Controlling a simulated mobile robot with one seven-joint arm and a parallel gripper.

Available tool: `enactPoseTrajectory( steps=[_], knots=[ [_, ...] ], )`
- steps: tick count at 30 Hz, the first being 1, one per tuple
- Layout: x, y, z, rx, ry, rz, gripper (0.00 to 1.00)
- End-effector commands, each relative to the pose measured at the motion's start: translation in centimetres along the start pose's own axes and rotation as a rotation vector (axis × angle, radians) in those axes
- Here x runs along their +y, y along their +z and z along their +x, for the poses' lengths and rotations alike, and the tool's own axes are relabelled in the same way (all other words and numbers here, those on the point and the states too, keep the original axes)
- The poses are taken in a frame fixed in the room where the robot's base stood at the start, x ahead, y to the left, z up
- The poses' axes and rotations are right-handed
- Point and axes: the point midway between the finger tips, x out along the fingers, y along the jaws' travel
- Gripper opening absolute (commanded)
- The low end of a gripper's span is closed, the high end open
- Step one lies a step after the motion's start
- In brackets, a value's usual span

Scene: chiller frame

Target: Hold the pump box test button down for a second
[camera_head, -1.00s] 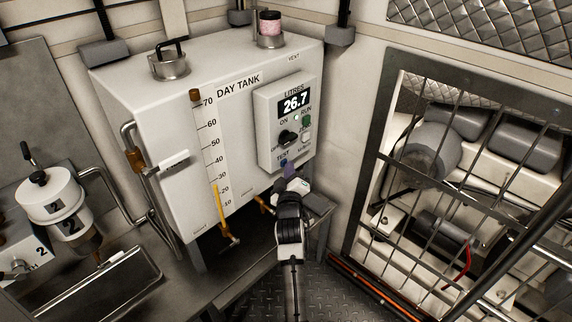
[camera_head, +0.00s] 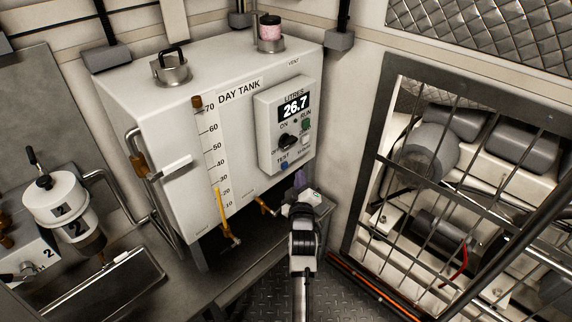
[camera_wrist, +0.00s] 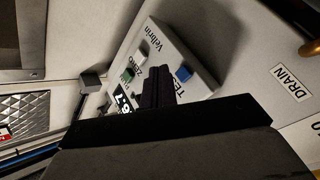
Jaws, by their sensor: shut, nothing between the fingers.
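The pump box (camera_head: 267,133) is a pale grey box on the front of the day tank, with a display reading 26.7. Its blue test button (camera_head: 284,165) sits at the lower edge above no other control, by the TEST label. In the wrist view the blue button (camera_wrist: 184,74) shows just right of my dark fingertips, on the box face (camera_wrist: 205,83). My gripper (camera_head: 299,180) is shut and empty, below and right of the button in the head view, with a visible gap. The fingers also show in the wrist view (camera_wrist: 156,88) and hide part of the box face.
A black knob (camera_head: 289,141), a green button (camera_head: 306,124) and a white button (camera_head: 305,140) are on the same box. The day tank (camera_head: 150,115) is behind it. A barred guard (camera_head: 385,160) stands right.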

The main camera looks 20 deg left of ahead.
Motion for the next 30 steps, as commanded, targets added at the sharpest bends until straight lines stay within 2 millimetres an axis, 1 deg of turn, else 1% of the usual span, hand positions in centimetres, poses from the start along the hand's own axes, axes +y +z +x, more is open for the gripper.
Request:
enactPoseTrajectory(
  steps=[1, 3, 9, 24, 26, 27, 29, 30],
  knots=[
    [0.1, 0.5, -0.4, -0.002, 0.002, 0.002, 0.00],
    [0.4, 1.0, -0.9, -0.002, 0.003, 0.002, 0.00],
    [1.2, 1.3, -1.7, 0.001, 0.002, 0.000, 0.00],
    [1.4, 1.1, -1.7, 0.004, 0.002, 0.001, 0.00],
    [1.6, 0.3, -1.6, 0.019, 0.009, 0.007, 0.00],
    [2.0, -0.8, -1.5, 0.039, 0.017, 0.016, 0.00],
    [2.8, -3.2, -1.3, 0.086, 0.038, 0.038, 0.00],
    [3.6, -5.4, -1.2, 0.128, 0.055, 0.061, 0.00]
  ],
)
